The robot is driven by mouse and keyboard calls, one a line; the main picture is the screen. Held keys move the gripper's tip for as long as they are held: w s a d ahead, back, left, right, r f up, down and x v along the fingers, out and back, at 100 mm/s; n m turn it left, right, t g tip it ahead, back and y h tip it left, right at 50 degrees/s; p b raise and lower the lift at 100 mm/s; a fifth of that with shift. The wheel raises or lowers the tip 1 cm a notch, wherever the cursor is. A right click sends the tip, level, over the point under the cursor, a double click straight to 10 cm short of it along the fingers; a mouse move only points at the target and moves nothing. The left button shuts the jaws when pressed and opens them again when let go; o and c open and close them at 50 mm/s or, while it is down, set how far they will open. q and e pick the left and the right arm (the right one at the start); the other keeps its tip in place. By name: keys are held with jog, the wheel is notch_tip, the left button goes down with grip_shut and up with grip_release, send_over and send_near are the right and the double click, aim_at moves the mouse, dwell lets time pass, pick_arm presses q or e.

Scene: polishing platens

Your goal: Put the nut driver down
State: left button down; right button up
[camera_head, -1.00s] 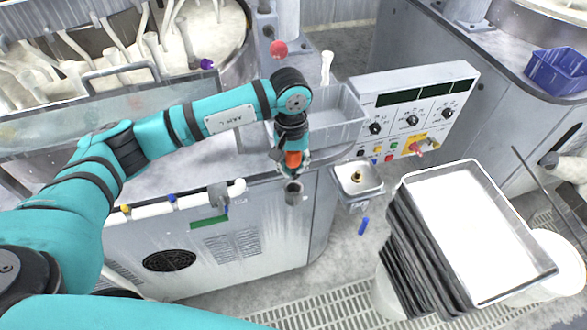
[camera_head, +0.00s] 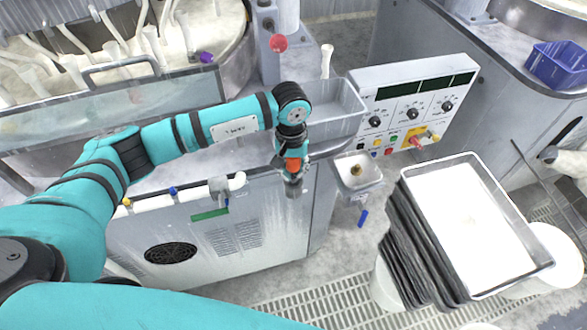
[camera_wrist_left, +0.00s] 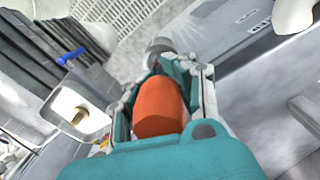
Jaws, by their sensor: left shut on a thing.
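The nut driver (camera_head: 293,164) shows an orange handle and a grey metal end pointing down in the head view. My left gripper (camera_head: 291,174) is shut on it, in front of the grey machine's front edge. In the left wrist view the orange handle of the nut driver (camera_wrist_left: 160,107) sits between the fingers of my left gripper (camera_wrist_left: 163,85), with the grey socket end beyond them. My right gripper is not in view.
A small metal tray (camera_head: 373,182) with a brass piece is to the right of the gripper. A grey bin (camera_head: 340,124) sits behind it, beside the control panel (camera_head: 425,92). A stack of dark trays (camera_head: 415,262) stands at right.

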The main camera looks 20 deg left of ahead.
pick_arm(q)
jog(key=shift+f, duration=0.1)
jog(key=c, duration=1.4)
grip_release()
jog(key=shift+o, duration=0.2)
jog(key=shift+r+p, duration=0.4)
jog(key=shift+p, duration=0.05)
jog(key=shift+r+p, duration=0.4)
jog(key=shift+p, duration=0.15)
notch_tip(320, 180, up, 11)
jog(key=b, duration=0.5)
jog(key=shift+a, duration=0.15)
jog(key=shift+r, duration=0.35)
